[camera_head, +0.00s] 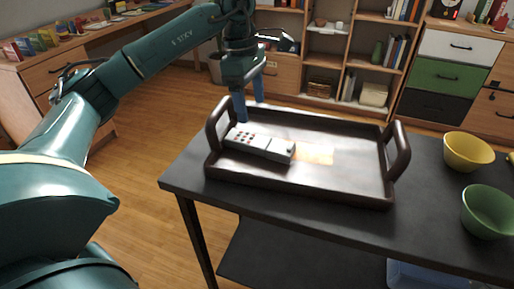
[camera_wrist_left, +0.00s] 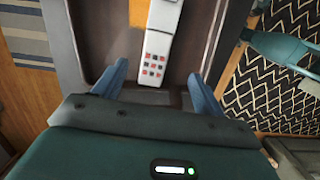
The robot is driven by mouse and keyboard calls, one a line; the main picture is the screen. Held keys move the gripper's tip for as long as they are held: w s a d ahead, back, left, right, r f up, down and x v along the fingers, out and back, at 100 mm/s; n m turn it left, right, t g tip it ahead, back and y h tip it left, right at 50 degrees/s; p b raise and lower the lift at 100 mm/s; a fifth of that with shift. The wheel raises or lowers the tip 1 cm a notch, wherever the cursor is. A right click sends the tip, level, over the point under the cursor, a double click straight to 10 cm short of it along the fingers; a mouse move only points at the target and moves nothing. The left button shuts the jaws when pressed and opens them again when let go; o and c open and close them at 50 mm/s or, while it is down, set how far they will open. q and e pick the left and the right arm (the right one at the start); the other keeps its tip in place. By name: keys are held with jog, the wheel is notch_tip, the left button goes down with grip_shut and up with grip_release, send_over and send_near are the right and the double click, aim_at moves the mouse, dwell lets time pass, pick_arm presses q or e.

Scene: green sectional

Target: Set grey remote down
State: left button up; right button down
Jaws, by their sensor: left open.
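The grey remote (camera_head: 260,145) lies flat in the dark brown tray (camera_head: 345,191), toward its left side. My left gripper (camera_head: 249,104) is above the tray's left end, pointing down, with its blue fingers apart. In the left wrist view the remote (camera_wrist_left: 157,45) shows its red and dark buttons, with its near end between the open fingers of my left gripper (camera_wrist_left: 158,85). The fingers do not touch the remote there. My right gripper is in neither view.
The tray stands on a dark table (camera_head: 300,213) and has a raised handle at each end. A yellow bowl (camera_head: 467,151) and a green bowl (camera_head: 488,212) stand right of the tray. A wooden desk (camera_head: 95,38) is at the far left, with shelves and drawers behind.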

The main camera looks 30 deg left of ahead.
pick_arm(q)
send_over(259, 141)
jog(key=a, duration=0.1)
jog(key=f, duration=0.4)
jog(key=shift+s+f+b, duration=0.35)
jog(key=shift+f, duration=0.05)
jog(key=f, duration=0.1)
jog(key=f+b, duration=0.1)
jog(key=f, duration=0.3)
jog(key=shift+w+d+f, duration=0.1)
jog(key=shift+w+d, duration=0.25)
jog(key=shift+d, duration=0.05)
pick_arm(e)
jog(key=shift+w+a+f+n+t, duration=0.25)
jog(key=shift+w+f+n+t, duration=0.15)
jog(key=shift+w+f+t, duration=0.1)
pick_arm(q)
jog(key=shift+c, duration=0.4)
jog(key=c, duration=1.1)
